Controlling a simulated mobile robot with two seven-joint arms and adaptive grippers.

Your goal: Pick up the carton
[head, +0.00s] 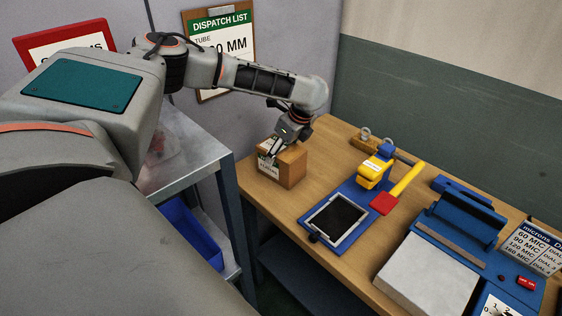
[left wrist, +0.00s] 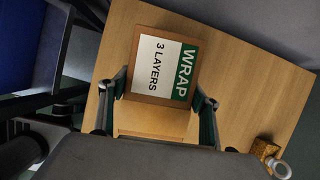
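The carton (head: 288,168) is a small brown box on the wooden table, near its left back corner. My left gripper (head: 268,152) points down at the carton from above. In the left wrist view the fingers of my left gripper (left wrist: 160,90) stand on either side of the carton, with a narrow gap showing on the right side; contact on the left side is unclear. My right gripper is not in view.
On the table, a blue board with a dark framed plate (head: 337,221), a yellow and red tool (head: 400,186) and a blue machine with a grey plate (head: 428,277) stand to the right. A grey metal stand (head: 190,172) holds a blue bin (head: 188,235) at left. Walls rise behind.

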